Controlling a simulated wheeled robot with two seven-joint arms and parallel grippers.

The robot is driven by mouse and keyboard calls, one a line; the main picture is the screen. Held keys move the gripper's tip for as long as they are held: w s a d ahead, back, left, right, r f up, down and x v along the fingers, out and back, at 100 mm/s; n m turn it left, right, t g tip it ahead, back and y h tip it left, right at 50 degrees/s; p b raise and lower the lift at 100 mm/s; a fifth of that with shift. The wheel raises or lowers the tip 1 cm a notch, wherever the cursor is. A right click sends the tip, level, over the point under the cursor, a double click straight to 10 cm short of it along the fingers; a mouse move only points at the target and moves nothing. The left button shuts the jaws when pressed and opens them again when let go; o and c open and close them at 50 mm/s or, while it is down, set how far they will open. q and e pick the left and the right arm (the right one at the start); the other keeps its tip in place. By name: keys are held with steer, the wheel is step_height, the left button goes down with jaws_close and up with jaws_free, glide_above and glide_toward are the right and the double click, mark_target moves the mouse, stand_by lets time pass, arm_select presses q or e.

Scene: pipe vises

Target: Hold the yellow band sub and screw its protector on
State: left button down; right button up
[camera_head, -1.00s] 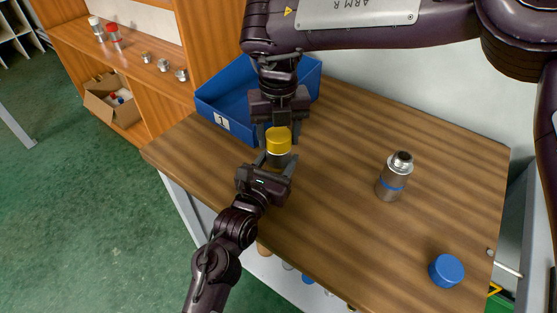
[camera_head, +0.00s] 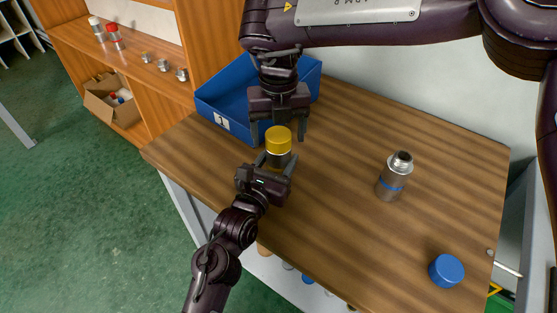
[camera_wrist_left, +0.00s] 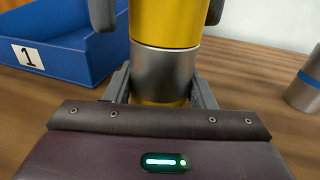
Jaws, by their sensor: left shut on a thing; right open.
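The yellow band sub (camera_wrist_left: 165,75) is a grey metal cylinder standing upright near the table's left front edge. Its yellow protector (camera_head: 278,139) sits on its top end; whether it is fully threaded I cannot tell. A yellow band shows low on the sub in the left wrist view. My left gripper (camera_head: 279,164) is shut around the sub's lower part. My right gripper (camera_head: 279,128) points down from above, open, with its fingers apart on both sides of the protector. The right fingertips also show at the top of the left wrist view.
A blue tray (camera_head: 225,122) labelled 1 stands just behind and left. A blue-banded sub (camera_head: 390,181) stands uncapped to the right, and a blue protector (camera_head: 446,270) lies at the right front. The table (camera_head: 335,220) between is clear.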

mark_target(273, 168)
step_height(273, 168, up, 12)
steer(key=shift+f, duration=0.25)
arm_select(q)
steer(key=c, duration=0.6)
jaws_free()
steer(key=shift+o, duration=0.2)
steer(key=shift+s+a+f, duration=0.1)
steer(key=shift+s+a, duration=0.1)
steer(key=shift+s, duration=0.25)
steer(key=v, duration=0.6)
steer(key=shift+s+a+b, duration=0.15)
steer(key=shift+s+b, duration=0.2)
steer(key=shift+b, duration=0.05)
arm_select(e)
steer(key=shift+f, duration=0.4)
